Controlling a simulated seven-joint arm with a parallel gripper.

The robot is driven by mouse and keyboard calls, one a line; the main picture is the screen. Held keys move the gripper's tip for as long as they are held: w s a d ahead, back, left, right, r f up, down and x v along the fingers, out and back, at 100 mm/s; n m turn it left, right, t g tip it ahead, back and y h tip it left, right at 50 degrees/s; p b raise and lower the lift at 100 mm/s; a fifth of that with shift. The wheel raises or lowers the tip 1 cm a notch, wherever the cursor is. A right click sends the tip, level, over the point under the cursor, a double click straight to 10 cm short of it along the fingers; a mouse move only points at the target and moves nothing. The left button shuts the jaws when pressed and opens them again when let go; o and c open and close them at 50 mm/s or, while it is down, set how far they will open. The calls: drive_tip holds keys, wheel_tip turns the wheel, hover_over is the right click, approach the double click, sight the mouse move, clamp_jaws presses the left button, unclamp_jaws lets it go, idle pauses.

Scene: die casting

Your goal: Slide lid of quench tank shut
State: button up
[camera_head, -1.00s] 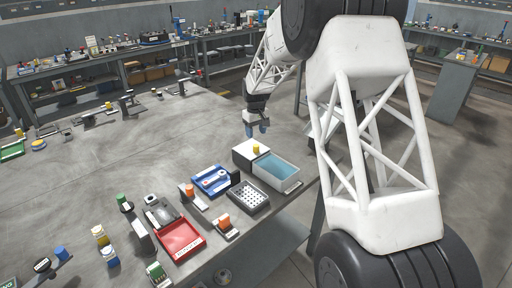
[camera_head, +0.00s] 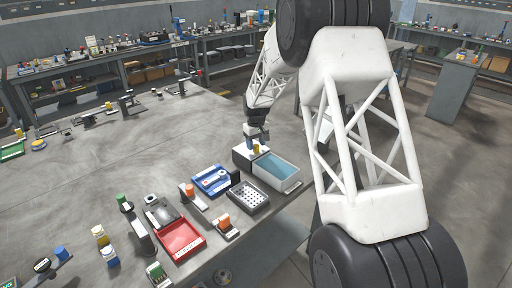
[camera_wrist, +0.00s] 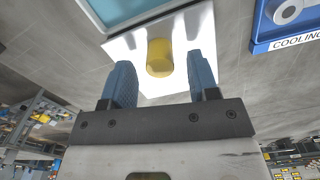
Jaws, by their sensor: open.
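The quench tank (camera_head: 287,184) is a pale box with blue liquid at the right edge of the table. Its white lid (camera_head: 242,151) sits at the far-left end and leaves most of the liquid uncovered. A yellow knob (camera_head: 257,149) stands on the lid. In the wrist view the yellow knob (camera_wrist: 159,58) lies between and just beyond the tips of my gripper (camera_wrist: 158,80), over the white lid (camera_wrist: 150,85). My gripper (camera_head: 256,146) is open, with blue fingers on either side of the knob's line. I cannot tell whether a finger touches it.
A blue cooling tray (camera_head: 213,181) lies left of the tank, and a perforated dark tray (camera_head: 248,196) is in front of it. A red tray (camera_head: 181,238) and small orange-topped pieces stand nearer.

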drive_tip(key=shift+f, duration=0.9)
drive_tip(key=shift+c, duration=0.5)
clamp_jaws()
